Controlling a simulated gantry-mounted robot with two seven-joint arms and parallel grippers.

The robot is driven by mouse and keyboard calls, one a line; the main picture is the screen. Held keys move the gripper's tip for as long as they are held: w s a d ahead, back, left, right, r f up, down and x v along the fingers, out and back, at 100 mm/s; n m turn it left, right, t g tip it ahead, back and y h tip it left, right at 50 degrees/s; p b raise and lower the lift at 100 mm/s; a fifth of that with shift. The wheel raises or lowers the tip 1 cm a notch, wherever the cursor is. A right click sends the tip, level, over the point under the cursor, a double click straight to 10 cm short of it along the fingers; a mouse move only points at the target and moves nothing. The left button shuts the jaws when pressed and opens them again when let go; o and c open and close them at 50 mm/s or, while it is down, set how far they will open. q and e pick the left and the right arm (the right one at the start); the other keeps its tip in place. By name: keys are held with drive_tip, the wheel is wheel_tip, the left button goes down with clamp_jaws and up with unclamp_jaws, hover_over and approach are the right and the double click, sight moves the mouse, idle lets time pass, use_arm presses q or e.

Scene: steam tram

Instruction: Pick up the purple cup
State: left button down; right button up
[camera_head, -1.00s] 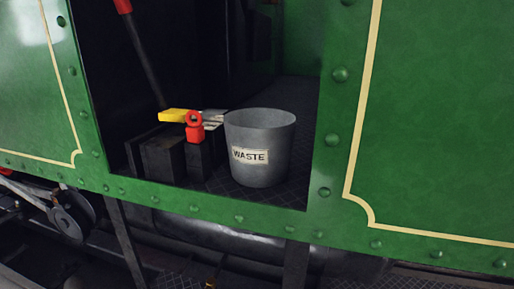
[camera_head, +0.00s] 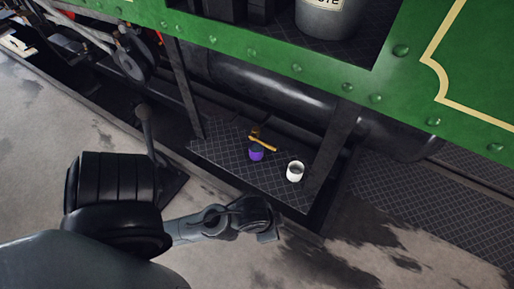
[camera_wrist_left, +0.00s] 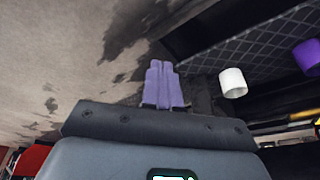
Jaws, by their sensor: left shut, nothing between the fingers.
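The purple cup (camera_head: 256,156) stands on the dark checkered step plate (camera_head: 232,160) below the tram's green side. It also shows at the right edge of the left wrist view (camera_wrist_left: 308,57), partly cut off. A yellow-orange tool (camera_head: 263,143) lies at the cup's far side, overlapping its top in the head view. My left gripper (camera_head: 276,233) is out over the pavement, nearer than the step and apart from the purple cup. In the left wrist view its fingers (camera_wrist_left: 160,66) are shut with nothing between them. My right gripper is not in view.
A white cup (camera_head: 295,172) stands to the right of the purple cup; it also shows in the left wrist view (camera_wrist_left: 232,83). Dark support struts (camera_head: 331,150) flank the step. A grey waste bin (camera_head: 332,18) stands on the cab floor above. The pavement in front is clear.

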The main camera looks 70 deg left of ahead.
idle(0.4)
use_arm(q)
drive_tip(key=shift+c, duration=0.7)
unclamp_jaws()
